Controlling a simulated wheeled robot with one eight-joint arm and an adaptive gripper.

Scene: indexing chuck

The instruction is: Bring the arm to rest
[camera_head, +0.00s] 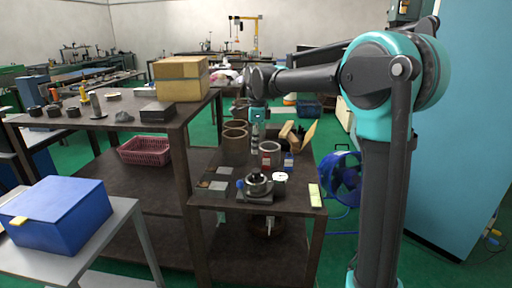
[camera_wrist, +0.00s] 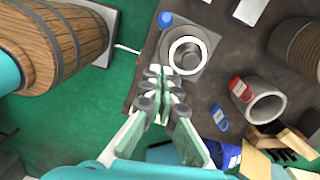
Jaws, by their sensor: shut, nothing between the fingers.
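My gripper (camera_head: 255,149) hangs from my raised arm above the dark bench, pointing down. In the wrist view its fingers (camera_wrist: 160,74) are together with nothing between them. The indexing chuck (camera_head: 258,188) stands on the bench near its front edge. It is a round metal chuck with a central bore on a square base and has a blue knob at its left. In the wrist view the chuck (camera_wrist: 190,50) lies just beyond my fingertips, at upper right of them. Whether the fingertips are clear of it in height is hard to tell there, but the head view shows a gap.
A barrel (camera_wrist: 50,45) shows left. A blue cabinet (camera_head: 465,120) stands right of my arm.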

